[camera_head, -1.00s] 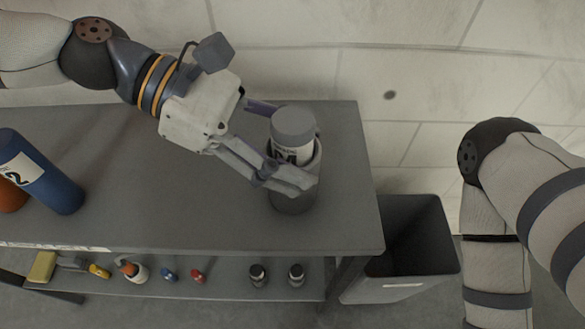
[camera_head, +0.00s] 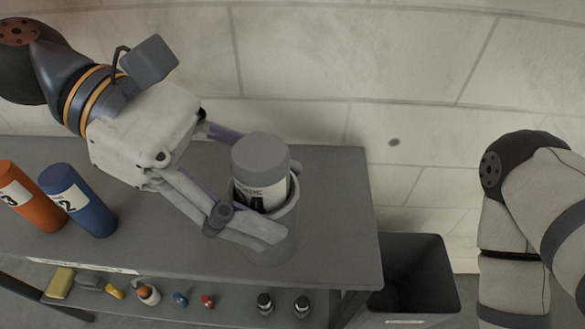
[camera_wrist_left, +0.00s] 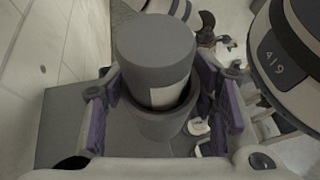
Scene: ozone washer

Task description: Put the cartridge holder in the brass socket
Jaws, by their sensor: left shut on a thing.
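The cartridge holder (camera_head: 285,222) is a grey cup with a grey-capped cartridge (camera_head: 262,175) standing in it, its white label partly showing. My left gripper (camera_head: 268,205) is shut around the cup, one finger on the near side and one behind, over the right end of the grey table. In the left wrist view the cup (camera_wrist_left: 160,124) sits between the purple-padded fingers (camera_wrist_left: 163,115), with the cartridge upright in it. The cup's underside is hidden, so I cannot tell how far it is above the tabletop. No brass socket is visible. My right arm shows at the right; its gripper is out of frame.
A blue bottle (camera_head: 82,203) and an orange bottle (camera_head: 30,200) stand at the left of the grey table (camera_head: 345,210). Several small items lie on the lower shelf (camera_head: 235,308). A dark bin (camera_head: 415,275) stands right of the table. A tiled wall is behind.

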